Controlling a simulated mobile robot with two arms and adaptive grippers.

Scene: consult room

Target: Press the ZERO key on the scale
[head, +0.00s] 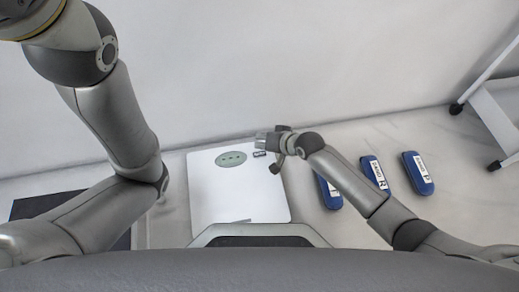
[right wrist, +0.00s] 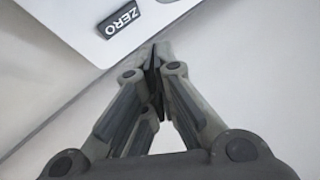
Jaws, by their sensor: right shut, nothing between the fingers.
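The scale (head: 215,200) is a flat white plate on the light surface by the wall, with an oval green display (head: 231,159) near its far edge. The dark ZERO key (head: 259,154) sits right of the display. It also shows in the right wrist view (right wrist: 122,19), its white lettering readable. My right gripper (head: 261,142) is shut and empty at the scale's far right corner, close to the key. In the right wrist view its fingertips (right wrist: 157,52) lie below and right of the key, apart from it in the picture. My left gripper is out of view.
Several blue cases with white labels, such as one (head: 374,172) and another (head: 417,172), lie right of the scale, one partly under my right arm. A dark flat thing (head: 30,207) lies at left behind my left arm. A wheeled metal stand (head: 492,110) is at far right.

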